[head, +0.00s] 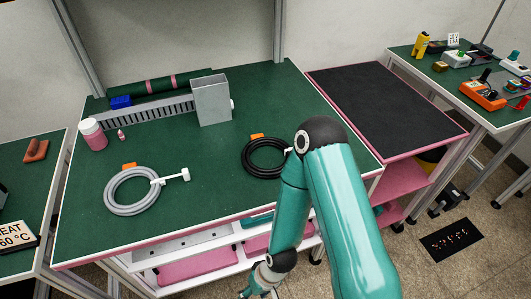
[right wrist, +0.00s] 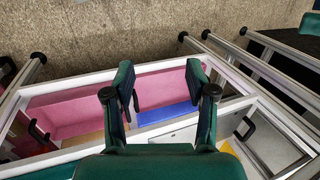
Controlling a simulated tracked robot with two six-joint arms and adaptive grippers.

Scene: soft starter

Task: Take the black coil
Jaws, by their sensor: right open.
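The black coil (head: 247,160) lies flat on the green bench top (head: 215,165), right of the middle, with an orange piece at its back edge. My right arm's elbow covers part of the coil's right side. My right gripper (head: 258,286) hangs low in front of the bench, below the top and away from the coil. In the right wrist view my right gripper (right wrist: 160,88) is open and empty above the bench's lower shelf with pink and blue bins. The coil is not in the right wrist view. My left gripper is not in view.
A grey coil (head: 110,195) with a white connector lies at the left of the bench. A grey box (head: 212,102), slotted duct (head: 150,112) and pink-filled jar (head: 93,134) stand behind. A black-topped pink cart (head: 385,110) adjoins at right. The bench top between the coils is clear.

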